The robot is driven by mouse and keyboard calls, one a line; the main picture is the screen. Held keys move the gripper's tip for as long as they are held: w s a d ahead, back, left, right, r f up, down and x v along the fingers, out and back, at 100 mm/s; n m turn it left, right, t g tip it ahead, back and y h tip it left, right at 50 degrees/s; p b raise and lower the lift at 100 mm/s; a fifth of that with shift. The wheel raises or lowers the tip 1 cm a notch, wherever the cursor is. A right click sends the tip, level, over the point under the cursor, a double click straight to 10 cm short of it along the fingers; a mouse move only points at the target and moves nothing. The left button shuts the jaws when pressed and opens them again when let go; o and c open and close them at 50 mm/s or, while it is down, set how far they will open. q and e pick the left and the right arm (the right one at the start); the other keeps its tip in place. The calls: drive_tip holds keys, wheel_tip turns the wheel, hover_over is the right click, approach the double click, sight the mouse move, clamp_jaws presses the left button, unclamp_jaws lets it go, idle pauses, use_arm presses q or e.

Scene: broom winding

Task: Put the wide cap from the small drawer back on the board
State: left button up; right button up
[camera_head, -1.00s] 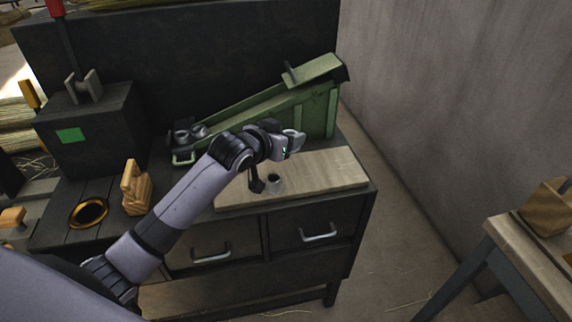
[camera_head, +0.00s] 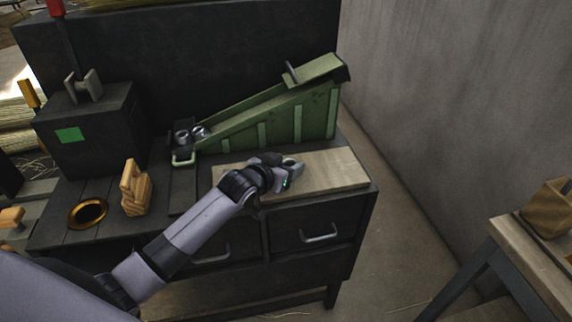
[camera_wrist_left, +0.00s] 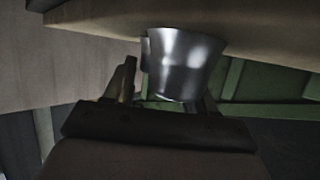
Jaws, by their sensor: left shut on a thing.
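The wide cap (camera_wrist_left: 184,62) is a shiny grey metal cup, wide at one end and narrower at the other. In the left wrist view it stands between the fingers of my left gripper (camera_wrist_left: 165,85), which is shut on it. Its wide end is up against the edge of the pale wooden board (camera_wrist_left: 90,75); I cannot tell whether it touches. My right gripper is not in view.
A green sloped chute (camera_head: 280,118) with metal pieces (camera_head: 200,132) at its low end stands behind the board. Two shut drawers (camera_head: 320,238) are below. The board's right part is clear.

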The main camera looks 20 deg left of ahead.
use_arm(q)
drive_tip(key=o, duration=1)
drive_tip(key=shift+r, duration=0.1)
drive_tip(key=p+v, duration=0.1)
drive_tip(key=v, duration=1.1)
drive_tip(key=s+d+f+g, duration=0.1)
drive_tip(key=s+f, duration=0.5)
drive_tip(key=s, duration=0.1)
drive_tip(key=s+d+f+g, duration=0.1)
drive_tip(key=s+f, duration=0.5)
drive_tip(key=s+d+f+g, duration=0.1)
drive_tip(key=s+f, duration=0.5)
drive_tip(key=s, duration=0.1)
drive_tip(key=shift+s+d, duration=0.2)
drive_tip(key=shift+s, duration=0.2)
